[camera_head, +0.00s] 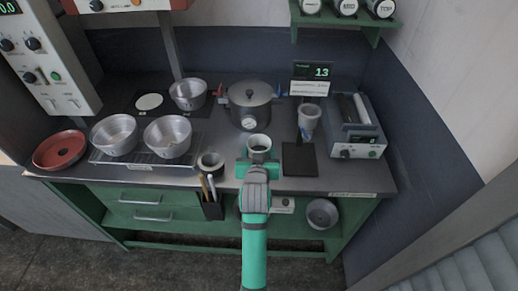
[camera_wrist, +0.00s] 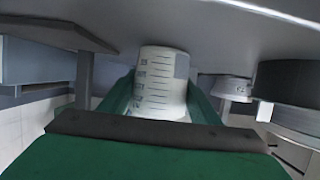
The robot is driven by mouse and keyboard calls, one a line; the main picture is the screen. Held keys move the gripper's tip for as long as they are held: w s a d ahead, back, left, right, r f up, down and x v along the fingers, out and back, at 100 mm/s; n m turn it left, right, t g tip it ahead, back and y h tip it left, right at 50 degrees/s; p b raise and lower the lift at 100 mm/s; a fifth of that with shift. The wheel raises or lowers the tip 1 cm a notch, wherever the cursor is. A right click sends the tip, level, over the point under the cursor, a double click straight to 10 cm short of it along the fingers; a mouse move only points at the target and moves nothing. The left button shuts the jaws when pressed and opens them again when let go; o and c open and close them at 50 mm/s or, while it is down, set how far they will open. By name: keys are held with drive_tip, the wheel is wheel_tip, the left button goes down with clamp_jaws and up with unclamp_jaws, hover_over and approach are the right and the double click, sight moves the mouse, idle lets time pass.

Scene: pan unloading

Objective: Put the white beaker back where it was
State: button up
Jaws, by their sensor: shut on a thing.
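The white beaker (camera_head: 259,143) is between the fingers of my gripper (camera_head: 258,162), near the front middle of the bench. In the wrist view the white beaker (camera_wrist: 158,78) shows dark graduation marks and a grey patch, with a green finger on each side. My gripper is shut on it. From above, its open mouth faces up and it looks upright. I cannot tell whether its base touches the bench.
A lidded pot with a dial (camera_head: 249,105) stands just behind. A black pad (camera_head: 299,160) lies to the right, and a grey device (camera_head: 355,135) beyond it. A small cup (camera_head: 210,163) is at the left, with metal bowls (camera_head: 167,137) on a rack and a red pan (camera_head: 60,150) farther left.

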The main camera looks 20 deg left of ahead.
drive_tip(key=o, duration=1.2)
drive_tip(key=shift+f, duration=0.1)
drive_tip(key=shift+c, duration=0.2)
